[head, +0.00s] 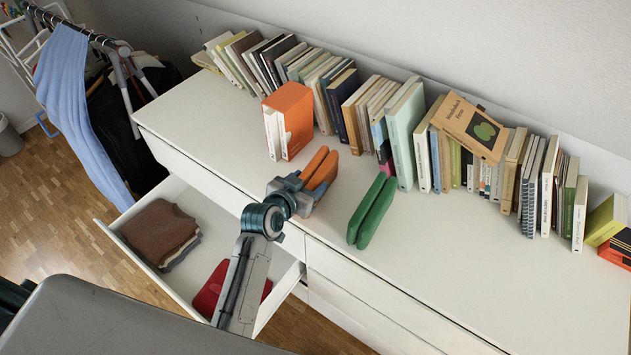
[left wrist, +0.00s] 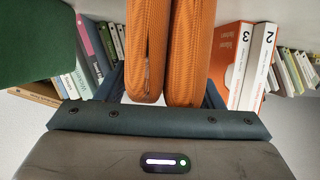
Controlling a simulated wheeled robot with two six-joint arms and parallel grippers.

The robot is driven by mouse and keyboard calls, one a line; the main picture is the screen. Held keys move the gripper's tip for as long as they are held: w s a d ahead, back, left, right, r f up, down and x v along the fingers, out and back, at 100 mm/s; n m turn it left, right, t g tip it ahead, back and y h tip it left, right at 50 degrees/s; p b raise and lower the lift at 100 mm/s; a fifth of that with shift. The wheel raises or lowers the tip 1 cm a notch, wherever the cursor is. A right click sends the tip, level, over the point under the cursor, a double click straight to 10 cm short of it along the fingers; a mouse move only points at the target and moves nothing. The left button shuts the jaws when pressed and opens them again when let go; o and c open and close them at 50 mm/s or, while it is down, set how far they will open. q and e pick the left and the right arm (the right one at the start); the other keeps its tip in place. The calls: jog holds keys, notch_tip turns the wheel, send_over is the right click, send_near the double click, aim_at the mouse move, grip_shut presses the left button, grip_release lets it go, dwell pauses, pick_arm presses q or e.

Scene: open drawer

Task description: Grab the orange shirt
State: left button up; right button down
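The orange shirt (head: 320,167) is folded into a thick two-layer bundle and sits over the white dresser top, in front of an orange-spined book. In the left wrist view, its two ribbed folds (left wrist: 167,50) fill the space between my fingers. My left gripper (head: 302,190) reaches it from the front, with one dark finger on each side. The fingers look spread around the shirt, with a thin pale gap at the left; firm contact does not show. My right gripper is out of view. A folded green shirt (head: 371,210) stands to the right.
A long row of books (head: 404,130) lines the wall behind. An open drawer (head: 135,238) below holds folded brown (head: 160,231) and red (head: 212,288) clothes. A clothes rack (head: 88,36) stands at the left. The dresser's right front (head: 470,265) is clear.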

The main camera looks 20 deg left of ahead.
pick_arm(q)
jog(key=c, duration=0.7)
jog(key=shift+r, duration=0.15)
